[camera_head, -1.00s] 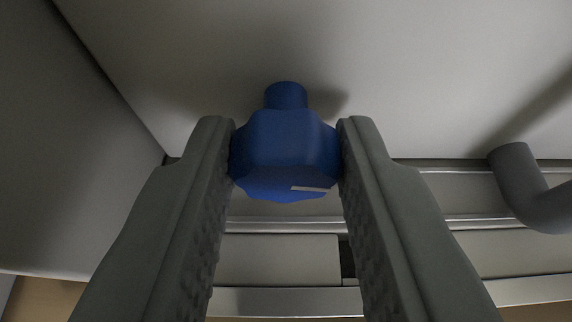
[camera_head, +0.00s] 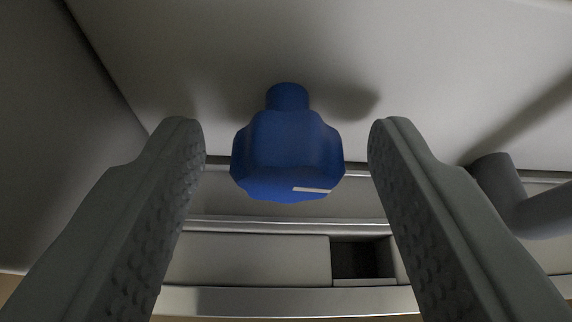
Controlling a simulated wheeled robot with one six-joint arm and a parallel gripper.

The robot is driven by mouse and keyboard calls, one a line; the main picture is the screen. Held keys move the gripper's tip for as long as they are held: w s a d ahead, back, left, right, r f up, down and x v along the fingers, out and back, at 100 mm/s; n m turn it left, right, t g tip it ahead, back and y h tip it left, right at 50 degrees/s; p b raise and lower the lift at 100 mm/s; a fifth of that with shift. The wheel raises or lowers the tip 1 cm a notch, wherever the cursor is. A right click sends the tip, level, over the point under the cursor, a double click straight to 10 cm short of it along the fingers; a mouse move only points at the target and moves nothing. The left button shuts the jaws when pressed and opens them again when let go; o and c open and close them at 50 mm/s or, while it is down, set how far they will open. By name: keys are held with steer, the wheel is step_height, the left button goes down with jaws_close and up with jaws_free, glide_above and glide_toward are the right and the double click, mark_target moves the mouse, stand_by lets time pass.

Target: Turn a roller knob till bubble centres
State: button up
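A blue lobed knob (camera_head: 287,150) sits on a short round blue shaft that comes out of a pale panel. A short white mark (camera_head: 311,190) shows on the lower right of its front face. My gripper (camera_head: 287,145) is open, with one finger on each side of the knob and a clear gap on both sides. The fingers have bumpy inner pads and hold nothing. No bubble or level vial shows in this view.
A grey bent pipe or handle (camera_head: 517,195) stands at the right, close to my right finger. A pale wall (camera_head: 60,130) stands at the left. Metal rails (camera_head: 280,300) and a dark square recess (camera_head: 362,259) lie below the knob.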

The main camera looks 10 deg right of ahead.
steer(key=v, duration=1.7)
steer(key=shift+s+r, duration=0.15)
steer(key=f+m+t, duration=0.1)
steer(key=f+m, duration=0.1)
steer(key=d+f+m+t, duration=0.1)
steer(key=f+m, duration=0.1)
steer(key=m, duration=0.1)
steer(key=s+f+m+t, duration=0.1)
steer(key=f+m, duration=0.1)
steer(key=shift+s+d+f+t, duration=0.15)
steer(key=shift+d+t, duration=0.15)
steer(key=shift+s+a+f+m+t, duration=0.35)
steer(key=shift+a+f+m+t, duration=0.1)
steer(key=shift+m, duration=0.45)
steer(key=w, duration=1.7)
steer(key=shift+w+d, duration=0.15)
steer(key=shift+d, duration=0.15)
